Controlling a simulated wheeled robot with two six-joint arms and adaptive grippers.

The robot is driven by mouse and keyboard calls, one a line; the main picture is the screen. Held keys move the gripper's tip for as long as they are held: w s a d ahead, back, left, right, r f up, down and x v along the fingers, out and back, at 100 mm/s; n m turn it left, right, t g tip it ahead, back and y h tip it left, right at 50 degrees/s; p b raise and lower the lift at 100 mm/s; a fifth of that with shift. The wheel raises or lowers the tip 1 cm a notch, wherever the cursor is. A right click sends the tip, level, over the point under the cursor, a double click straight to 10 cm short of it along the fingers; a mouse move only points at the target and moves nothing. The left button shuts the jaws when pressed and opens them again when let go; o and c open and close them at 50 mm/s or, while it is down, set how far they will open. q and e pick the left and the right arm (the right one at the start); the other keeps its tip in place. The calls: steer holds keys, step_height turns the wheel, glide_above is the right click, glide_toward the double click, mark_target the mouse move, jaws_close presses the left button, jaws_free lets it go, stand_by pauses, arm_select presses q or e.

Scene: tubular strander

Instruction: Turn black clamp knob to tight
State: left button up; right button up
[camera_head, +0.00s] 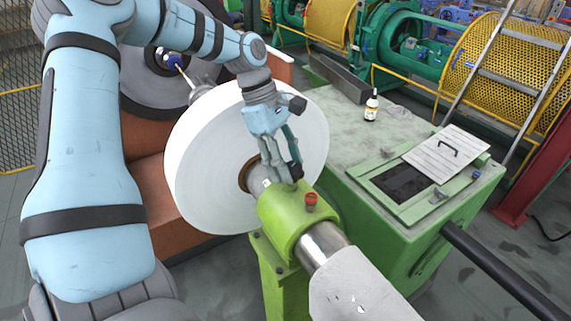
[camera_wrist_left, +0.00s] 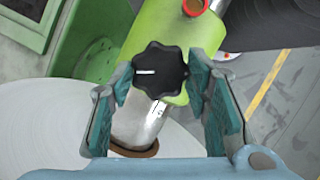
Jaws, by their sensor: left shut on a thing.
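The black clamp knob (camera_wrist_left: 160,70) is a lobed knob with a white mark pointing left in the left wrist view. It sits by the green clamp block (camera_wrist_left: 150,30) and the shiny metal shaft (camera_wrist_left: 138,122). My left gripper (camera_wrist_left: 160,78) has its teal fingers on both sides of the knob, shut on it. In the head view my left gripper (camera_head: 282,172) reaches down beside the green block (camera_head: 296,216), and its fingers largely hide the knob. My right gripper is not in view.
A big white reel (camera_head: 205,160) stands right behind the clamp. A red knob (camera_head: 311,200) sits on top of the green block.

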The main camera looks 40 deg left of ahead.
arm_select(q)
steer(key=m+g+b, duration=0.1)
steer(key=m, duration=0.1)
steer(key=shift+f+m, duration=0.15)
steer(key=shift+m, duration=0.15)
steer(key=shift+w+d+m+g+b, duration=0.1)
steer(key=shift+m+g+b, duration=0.4)
steer(key=shift+m, duration=0.9)
steer(key=o, duration=1.2)
steer(key=shift+c, duration=0.2)
steer(key=shift+d, duration=0.1)
steer(key=v, duration=0.7)
steer(key=shift+w+r, duration=0.15)
steer(key=shift+r, duration=0.2)
